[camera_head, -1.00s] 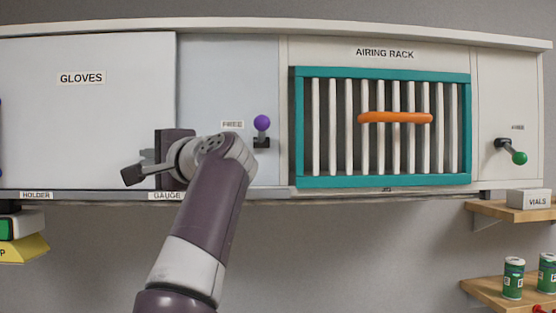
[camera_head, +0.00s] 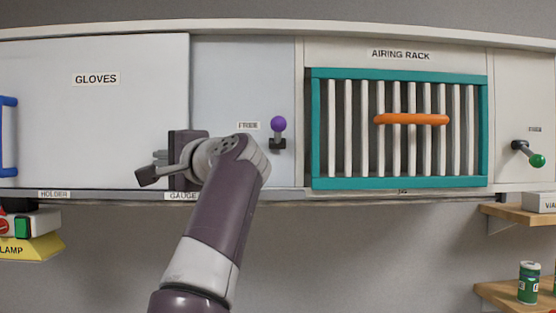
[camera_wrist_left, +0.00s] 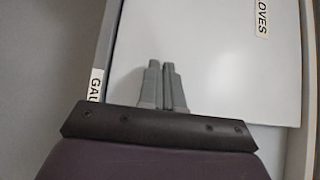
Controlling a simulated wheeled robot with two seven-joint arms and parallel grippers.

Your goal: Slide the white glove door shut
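The white glove door (camera_head: 95,120), labelled GLOVES, is a flat panel at the left of the wall unit. Its blue upright handle (camera_head: 8,135) is at the left picture edge, partly cut off. My left gripper (camera_head: 148,174) is in front of the door's lower right part, well to the right of the handle. In the left wrist view its two grey fingers (camera_wrist_left: 161,64) are together with nothing seen between them, over the white door (camera_wrist_left: 215,60). I cannot tell whether they touch the door. My right gripper is out of view.
Right of the door are a pale panel with a purple-knobbed lever (camera_head: 278,130) and the teal airing rack (camera_head: 400,74) with an orange handle (camera_head: 411,119). A green-knobbed lever (camera_head: 530,155) is farther right. A yellow lamp box (camera_head: 30,248) sits below left; wooden shelves (camera_head: 520,213) are lower right.

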